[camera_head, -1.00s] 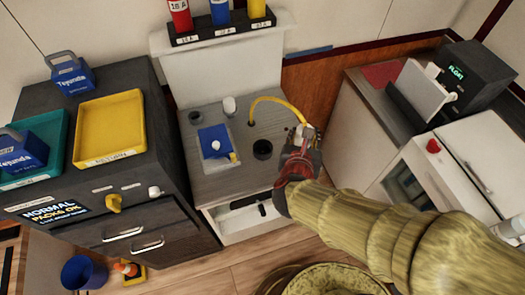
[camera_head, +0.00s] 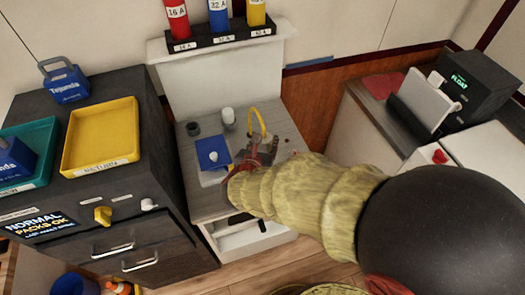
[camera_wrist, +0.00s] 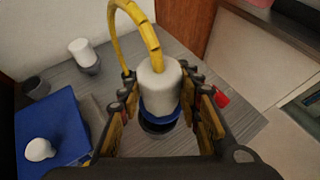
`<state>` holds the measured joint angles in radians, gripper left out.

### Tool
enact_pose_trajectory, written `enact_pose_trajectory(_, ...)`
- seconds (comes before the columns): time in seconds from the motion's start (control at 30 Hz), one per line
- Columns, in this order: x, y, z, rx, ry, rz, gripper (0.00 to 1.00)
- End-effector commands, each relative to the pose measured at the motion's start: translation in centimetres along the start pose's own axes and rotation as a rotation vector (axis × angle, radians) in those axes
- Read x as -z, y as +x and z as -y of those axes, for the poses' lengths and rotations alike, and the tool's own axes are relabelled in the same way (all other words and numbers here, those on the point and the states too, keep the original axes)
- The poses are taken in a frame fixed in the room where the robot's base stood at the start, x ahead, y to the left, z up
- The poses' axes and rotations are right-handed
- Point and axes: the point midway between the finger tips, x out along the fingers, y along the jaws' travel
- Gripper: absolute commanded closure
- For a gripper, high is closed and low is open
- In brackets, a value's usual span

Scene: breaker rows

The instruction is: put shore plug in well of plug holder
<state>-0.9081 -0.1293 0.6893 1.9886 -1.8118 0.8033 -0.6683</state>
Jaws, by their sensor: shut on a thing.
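The shore plug (camera_wrist: 158,85) is a white cylinder with a blue collar, and a yellow cable (camera_wrist: 150,38) curves from its top. My gripper (camera_wrist: 160,100) is shut on the plug, with a finger on each side, and holds it roughly upright. A dark round cup, the plug holder (camera_wrist: 156,127), shows just below the blue collar. I cannot tell whether the plug's tip is inside the well or just above it. In the head view my gripper (camera_head: 258,150) is over the grey counter, and my arm hides most of the plug and the holder.
A blue panel with a white knob (camera_head: 211,153) lies left of my gripper. A white cylinder (camera_head: 228,117) and an empty dark cup (camera_head: 193,128) stand behind it. A yellow tray (camera_head: 101,136) is on the left cabinet. A small red piece (camera_wrist: 222,98) lies right of the plug.

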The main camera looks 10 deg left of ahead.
Motion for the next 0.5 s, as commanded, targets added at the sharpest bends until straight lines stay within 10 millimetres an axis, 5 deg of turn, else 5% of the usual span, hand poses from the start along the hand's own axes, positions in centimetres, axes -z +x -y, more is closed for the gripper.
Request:
enact_pose_trajectory(0.3, 3.1, 2.0, -0.7, 0.000, 0.000, 0.000, 1.00)
enact_pose_trajectory(0.5, 3.2, 2.1, -0.8, -0.001, 0.002, 0.002, 1.00)
